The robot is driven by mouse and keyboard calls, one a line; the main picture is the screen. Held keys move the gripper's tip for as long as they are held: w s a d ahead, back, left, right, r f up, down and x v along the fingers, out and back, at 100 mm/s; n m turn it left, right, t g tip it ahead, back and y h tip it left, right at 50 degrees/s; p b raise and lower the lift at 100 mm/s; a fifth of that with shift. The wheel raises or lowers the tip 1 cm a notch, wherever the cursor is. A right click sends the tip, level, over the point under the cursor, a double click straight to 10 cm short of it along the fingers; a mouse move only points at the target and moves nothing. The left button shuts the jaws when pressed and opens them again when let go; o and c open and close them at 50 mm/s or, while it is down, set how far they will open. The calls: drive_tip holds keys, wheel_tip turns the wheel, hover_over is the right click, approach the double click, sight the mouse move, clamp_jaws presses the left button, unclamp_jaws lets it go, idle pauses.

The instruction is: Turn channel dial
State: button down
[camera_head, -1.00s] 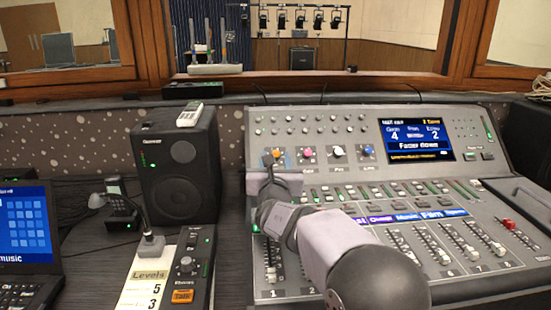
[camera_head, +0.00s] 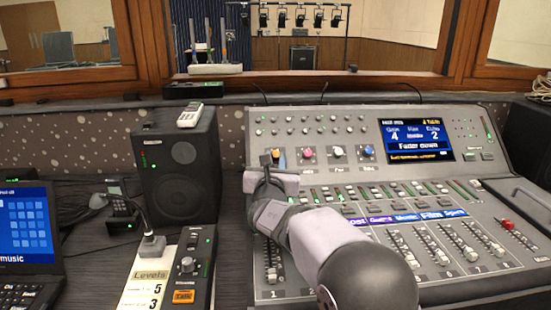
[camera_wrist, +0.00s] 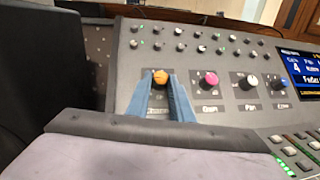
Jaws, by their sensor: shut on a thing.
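The orange dial (camera_wrist: 160,77) is the leftmost of the coloured dials on the mixing desk. It also shows in the head view (camera_head: 279,154), partly covered by my gripper. My gripper (camera_wrist: 160,80) has its two blue fingers on either side of this dial and is shut on it. In the head view my gripper (camera_head: 267,160) reaches in from the front right. The label under the dial is mostly hidden between the fingers. The desk screen (camera_head: 416,140) reads 4 at the left, 2 at the right and "Fader down" below.
Pink (camera_wrist: 211,80), white (camera_wrist: 249,83) and blue (camera_wrist: 281,85) dials stand in a row to the right. Small knobs sit above them. Faders (camera_head: 443,256) line the lower desk. A black speaker (camera_head: 177,165) stands close on the left.

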drive_tip(key=m+h+p, duration=0.1)
drive_tip(key=m, duration=0.1)
drive_tip(key=m+g+h+p, duration=0.1)
drive_tip(key=m+p, duration=0.1)
drive_tip(key=a+m+g+h+p, duration=0.1)
drive_tip(key=h, duration=0.1)
drive_tip(key=shift+w+r+m, duration=0.1)
drive_tip(key=shift+r+m, duration=0.25)
drive_tip(key=shift+m, duration=0.05)
drive_tip(key=m+g+h+p, duration=0.1)
drive_tip(key=m+p, duration=0.1)
drive_tip(key=shift+w+g+h+p, duration=0.1)
drive_tip(key=shift+g+h+p, duration=0.2)
drive_tip(key=shift+h+p, duration=0.1)
drive_tip(key=shift+m+g+p, duration=0.4)
drive_tip(key=shift+m+p, duration=0.1)
drive_tip(key=shift+m, duration=0.3)
drive_tip(key=shift+f+h, duration=0.15)
drive_tip(key=shift+h, duration=0.15)
drive_tip(key=c, duration=1.6)
unclamp_jaws()
drive_tip(key=shift+a, duration=0.15)
drive_tip(key=shift+b+v, duration=0.4)
drive_tip(key=shift+v, duration=3.2)
